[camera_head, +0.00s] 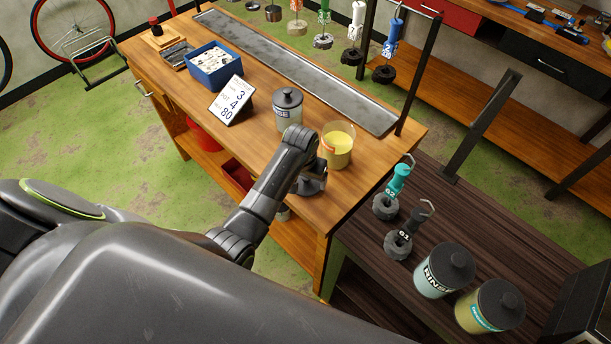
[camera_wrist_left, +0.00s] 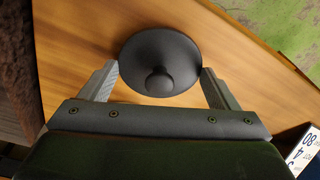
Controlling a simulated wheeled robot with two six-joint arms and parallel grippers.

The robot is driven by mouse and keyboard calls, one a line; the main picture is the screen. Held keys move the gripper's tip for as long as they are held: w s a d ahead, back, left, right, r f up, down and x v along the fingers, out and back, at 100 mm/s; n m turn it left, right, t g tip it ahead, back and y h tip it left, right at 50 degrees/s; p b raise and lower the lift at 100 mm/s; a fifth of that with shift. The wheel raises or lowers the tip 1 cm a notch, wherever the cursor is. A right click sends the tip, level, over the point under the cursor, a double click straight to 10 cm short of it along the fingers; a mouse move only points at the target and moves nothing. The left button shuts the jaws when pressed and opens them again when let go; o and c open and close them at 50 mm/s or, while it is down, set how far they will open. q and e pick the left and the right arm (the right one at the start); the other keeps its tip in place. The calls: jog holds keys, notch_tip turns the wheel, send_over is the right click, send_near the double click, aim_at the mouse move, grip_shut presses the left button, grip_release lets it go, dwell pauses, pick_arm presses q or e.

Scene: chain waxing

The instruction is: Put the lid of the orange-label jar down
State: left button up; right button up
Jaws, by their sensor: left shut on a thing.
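The orange-label jar (camera_head: 337,146) stands open on the wooden bench, with pale yellow contents showing. My left gripper (camera_head: 311,181) is just in front of this jar, near the bench's front edge. It is shut on a dark round lid with a knob. In the left wrist view the lid (camera_wrist_left: 160,48) sits between the two fingers, its knob towards the camera and the bench wood behind it. I cannot tell whether the lid touches the bench. My right gripper is not in view.
A lidded rinse jar (camera_head: 287,108) stands left of the open jar. A number card (camera_head: 232,101) and a blue bin (camera_head: 214,67) are further left. A metal tray (camera_head: 300,66) runs along the back. Lidded jars (camera_head: 444,272) stand on the dark lower bench at right.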

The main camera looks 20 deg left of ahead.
aim_at(303, 188)
pick_arm(q)
jog(key=o, duration=0.9)
jog(key=shift+f, duration=0.1)
jog(key=shift+c, duration=0.2)
jog(key=shift+r, duration=0.5)
notch_tip(303, 188, up, 11)
jog(key=s+b, duration=0.1)
jog(key=shift+s+b, duration=0.4)
